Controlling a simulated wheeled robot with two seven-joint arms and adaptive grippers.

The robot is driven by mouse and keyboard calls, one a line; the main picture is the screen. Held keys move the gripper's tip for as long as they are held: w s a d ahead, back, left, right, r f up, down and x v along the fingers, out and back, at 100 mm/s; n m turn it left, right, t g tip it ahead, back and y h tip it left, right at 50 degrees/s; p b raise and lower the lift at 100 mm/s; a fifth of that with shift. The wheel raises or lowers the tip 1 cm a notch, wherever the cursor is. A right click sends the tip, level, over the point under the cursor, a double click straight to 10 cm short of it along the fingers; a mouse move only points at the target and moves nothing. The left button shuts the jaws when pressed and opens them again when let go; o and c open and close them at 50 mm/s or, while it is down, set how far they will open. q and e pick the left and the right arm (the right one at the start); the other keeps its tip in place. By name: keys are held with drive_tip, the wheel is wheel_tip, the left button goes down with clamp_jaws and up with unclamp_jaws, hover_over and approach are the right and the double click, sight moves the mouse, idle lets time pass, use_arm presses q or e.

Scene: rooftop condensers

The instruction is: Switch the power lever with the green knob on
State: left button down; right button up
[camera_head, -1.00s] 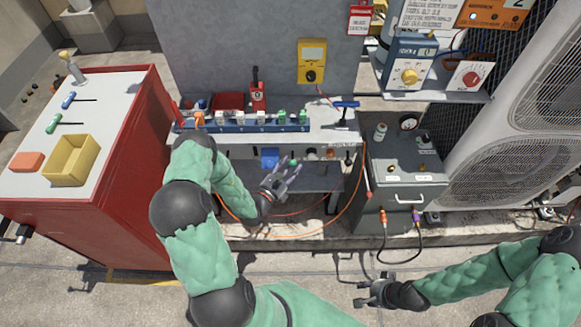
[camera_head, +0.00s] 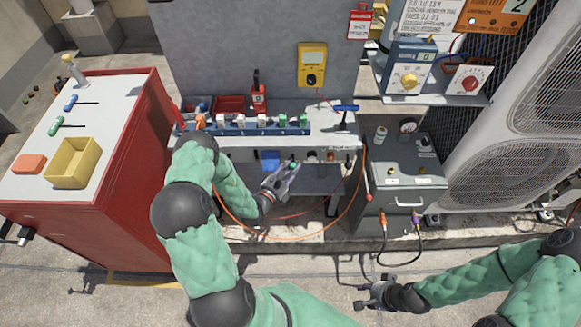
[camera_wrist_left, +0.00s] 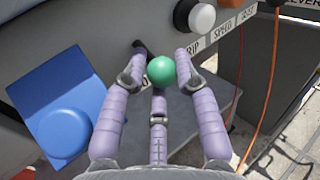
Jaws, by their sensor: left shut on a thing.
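The green knob (camera_wrist_left: 161,71) is a round ball on the front of the grey bench panel. In the left wrist view it sits between the purple fingers of my left gripper (camera_wrist_left: 163,68), which is shut on it. My right gripper (camera_head: 370,295) looks open and empty, low over the pavement.
A blue box-shaped control (camera_wrist_left: 65,128) is left of the knob, and a white knob (camera_wrist_left: 202,17) is on its right. Orange cables (camera_head: 350,205) hang below the bench. A red cabinet (camera_head: 130,170) stands left, a grey unit (camera_head: 405,190) right.

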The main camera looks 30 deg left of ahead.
sight(291, 166)
use_arm(q)
drive_tip(key=shift+d+r+n+g+h+p, duration=0.1)
drive_tip(key=shift+r+n+g+h+p, duration=0.45)
drive_tip(key=shift+g+p, duration=1.45)
drive_tip(key=shift+d+r+n+g+h+p, duration=0.1)
drive_tip(key=shift+r+n+g+p, duration=0.7)
drive_tip(key=shift+p, duration=2.45)
drive_tip(key=shift+r+n+g+h+p, duration=0.35)
drive_tip(key=shift+r+n+g+p, duration=0.65)
drive_tip(key=shift+p, duration=1.6)
drive_tip(key=shift+f+m+g, duration=0.3)
drive_tip(key=shift+m+g, duration=0.05)
drive_tip(key=shift+g, duration=0.05)
drive_tip(key=c, duration=1)
unclamp_jaws()
drive_tip(key=shift+w+r, duration=0.1)
drive_tip(key=shift+a, duration=0.1)
